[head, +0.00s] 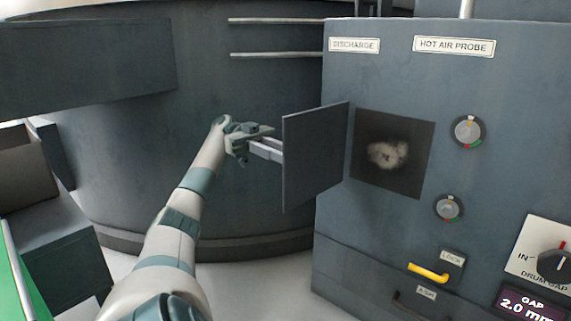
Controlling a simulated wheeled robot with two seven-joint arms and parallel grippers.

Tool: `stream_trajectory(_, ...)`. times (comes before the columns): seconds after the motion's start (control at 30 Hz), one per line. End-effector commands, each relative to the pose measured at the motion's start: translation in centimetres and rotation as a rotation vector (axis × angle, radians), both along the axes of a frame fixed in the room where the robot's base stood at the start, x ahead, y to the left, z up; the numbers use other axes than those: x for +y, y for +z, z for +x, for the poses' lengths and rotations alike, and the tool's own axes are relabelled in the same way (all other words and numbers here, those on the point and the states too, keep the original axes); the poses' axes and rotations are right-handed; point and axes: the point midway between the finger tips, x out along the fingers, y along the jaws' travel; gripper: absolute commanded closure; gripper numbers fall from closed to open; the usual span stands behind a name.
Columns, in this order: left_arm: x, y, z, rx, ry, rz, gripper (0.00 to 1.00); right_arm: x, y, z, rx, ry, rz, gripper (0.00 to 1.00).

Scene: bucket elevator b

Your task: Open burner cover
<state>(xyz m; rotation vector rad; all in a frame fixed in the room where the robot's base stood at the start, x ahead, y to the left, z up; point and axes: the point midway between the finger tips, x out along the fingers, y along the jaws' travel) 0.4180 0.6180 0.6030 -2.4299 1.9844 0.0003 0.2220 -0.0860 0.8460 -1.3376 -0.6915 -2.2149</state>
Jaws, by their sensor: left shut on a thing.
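The burner cover (312,160) is a flat dark grey square panel. It stands swung out from the grey cabinet front, with its right edge near the left side of a dark square opening (388,178). A pale mottled patch shows inside the opening. My left gripper (270,149) is at the cover's left, outer side, shut on it. The exact place of the grip is hidden behind the panel's edge. My right gripper is not in view.
The cabinet face carries two small knobs (467,131), a yellow lock handle (428,273) and a drum gap dial (555,264). A large dark drum (130,150) stands behind my left arm. Pale floor shows between drum and cabinet.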

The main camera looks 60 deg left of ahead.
Motion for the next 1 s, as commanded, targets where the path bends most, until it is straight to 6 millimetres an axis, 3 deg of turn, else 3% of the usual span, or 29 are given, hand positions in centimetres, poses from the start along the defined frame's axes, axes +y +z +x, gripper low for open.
stream_trajectory(0.5,0.40,0.13,0.11,0.001,0.001,-0.007,1.00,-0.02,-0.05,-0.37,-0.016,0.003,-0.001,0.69)
stream_trajectory(0.53,0.40,0.13,0.11,0.001,0.001,-0.007,0.76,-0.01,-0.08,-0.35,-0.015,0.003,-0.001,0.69)
stream_trajectory(0.6,0.40,0.12,0.10,0.001,0.001,-0.007,0.61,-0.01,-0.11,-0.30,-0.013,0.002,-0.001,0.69)
stream_trajectory(1.0,0.35,0.28,0.02,0.001,-0.003,-0.004,0.61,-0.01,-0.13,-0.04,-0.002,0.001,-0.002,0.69)
